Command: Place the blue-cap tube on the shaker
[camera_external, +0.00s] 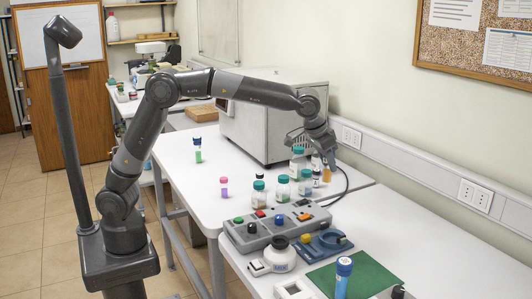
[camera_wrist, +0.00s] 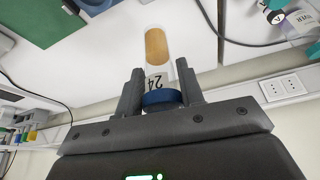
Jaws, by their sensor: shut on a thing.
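My gripper (camera_wrist: 160,92) is shut on a tube with a blue cap (camera_wrist: 162,97), a white label reading 24 and amber contents. In the external view my gripper (camera_external: 325,155) is over the far right of the white table, beside several teal-capped bottles. The amber part of the held tube (camera_external: 326,174) shows just below it; its cap is mostly hidden there. A low blue device with a dark round top (camera_external: 322,245), which looks like the shaker, sits at the front next to the green mat. I cannot be sure that it is the shaker.
Teal-capped bottles (camera_external: 282,189) stand near my gripper. A large grey box (camera_external: 272,118) stands behind. A black cable crosses the table.

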